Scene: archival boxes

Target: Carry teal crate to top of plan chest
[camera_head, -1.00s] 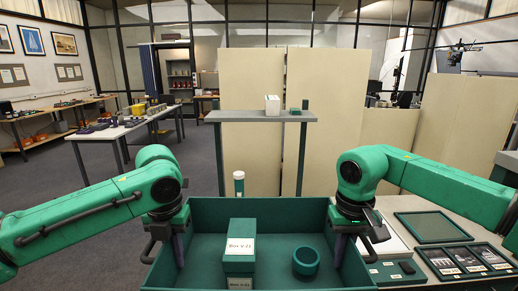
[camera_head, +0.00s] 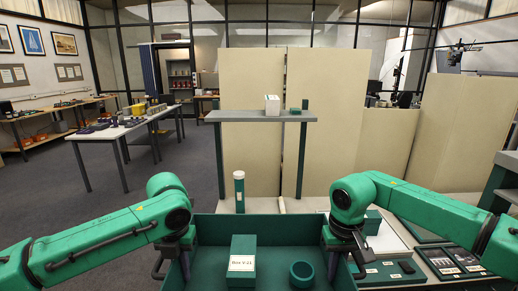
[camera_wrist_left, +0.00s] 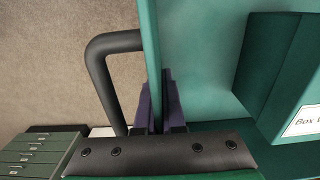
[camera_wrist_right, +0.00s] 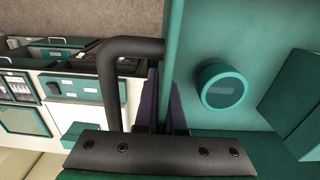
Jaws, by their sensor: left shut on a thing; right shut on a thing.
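The teal crate (camera_head: 268,229) is an open box at the bottom of the head view, its near side cut off. It holds an upright green box labelled "Box V-21" (camera_head: 243,252) and a round green ring-like thing (camera_head: 301,272). My left gripper (camera_head: 180,262) is shut on the crate's left wall (camera_wrist_left: 152,50). My right gripper (camera_head: 341,258) is shut on its right wall (camera_wrist_right: 173,50). A dark bar loop shows beside each wall in the wrist views. The crate's underside is hidden. I cannot tell for sure which furniture is the plan chest; a green drawer unit (camera_wrist_left: 38,152) shows in the left wrist view.
A white-capped green tube (camera_head: 239,192) stands behind the crate. A raised grey shelf (camera_head: 240,115) carries a white box (camera_head: 272,104). A worktop at right holds trays and a dark framed panel (camera_head: 466,261). Open carpet (camera_head: 60,200) lies at left.

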